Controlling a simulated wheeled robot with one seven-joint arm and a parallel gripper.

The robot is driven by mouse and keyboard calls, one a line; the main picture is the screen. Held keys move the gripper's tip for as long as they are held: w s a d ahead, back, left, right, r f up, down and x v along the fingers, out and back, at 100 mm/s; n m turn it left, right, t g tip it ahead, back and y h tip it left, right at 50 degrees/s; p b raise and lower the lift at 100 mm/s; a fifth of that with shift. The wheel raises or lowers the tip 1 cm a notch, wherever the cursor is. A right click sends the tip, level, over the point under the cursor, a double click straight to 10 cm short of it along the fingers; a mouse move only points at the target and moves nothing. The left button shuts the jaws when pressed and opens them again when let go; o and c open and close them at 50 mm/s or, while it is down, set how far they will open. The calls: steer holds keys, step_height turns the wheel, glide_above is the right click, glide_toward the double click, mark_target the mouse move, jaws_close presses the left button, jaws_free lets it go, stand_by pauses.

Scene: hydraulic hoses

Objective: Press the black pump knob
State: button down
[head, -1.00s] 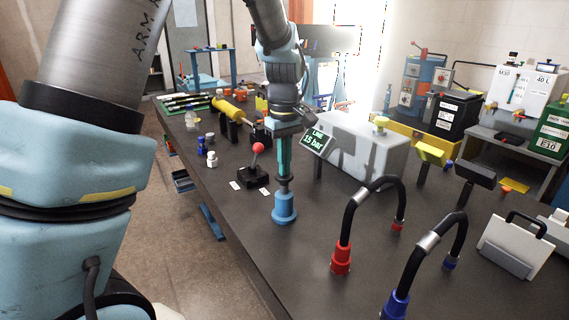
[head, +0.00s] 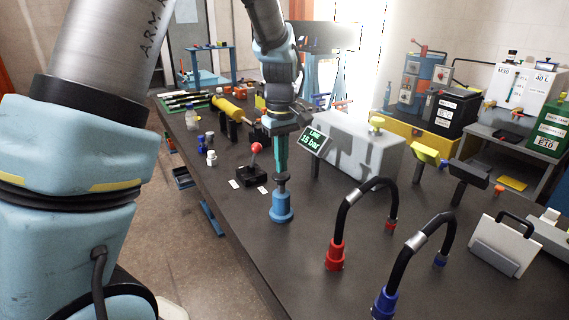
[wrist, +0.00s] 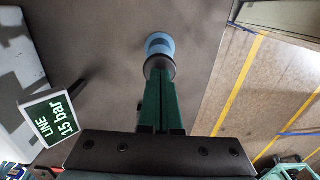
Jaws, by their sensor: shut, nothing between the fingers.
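The black pump knob (head: 281,181) sits on top of an upright blue pump body (head: 281,208) on the dark bench. My gripper (head: 281,174) points straight down over the knob, its green fingers together and empty. The fingertips are at the knob's top and look to be touching it or just above it; I cannot tell which. In the wrist view, the fingers (wrist: 160,76) cover part of the black knob (wrist: 159,62), with the blue pump body (wrist: 158,42) showing beyond it. A screen (head: 314,140) behind the pump reads "LINE 15 bar".
A red-balled lever (head: 256,148) on a black base stands left of the pump. Two arched black hoses with red (head: 335,255) and blue (head: 384,303) ends stand at right front. A grey box (head: 350,150) is behind. The bench's left edge is close.

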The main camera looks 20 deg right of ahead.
mark_target(281, 175)
step_height(281, 175, up, 10)
steer(key=b, duration=0.3)
steer(key=shift+r, duration=0.2)
stand_by(1.6)
steer(key=a+f+m, duration=0.1)
steer(key=a+f, duration=0.2)
steer(key=a, duration=0.5)
steer(key=a+f, duration=0.3)
steer(key=a, duration=0.5)
steer(key=s+a+f+m, duration=0.1)
steer(key=s+a+f, duration=0.2)
steer(key=a, duration=0.3)
steer(key=s+a+f+m+t, duration=0.1)
steer(key=s+a+f, duration=0.2)
steer(key=a, duration=0.4)
steer(key=shift+s+t, duration=0.3)
steer(key=shift+s, duration=0.15)
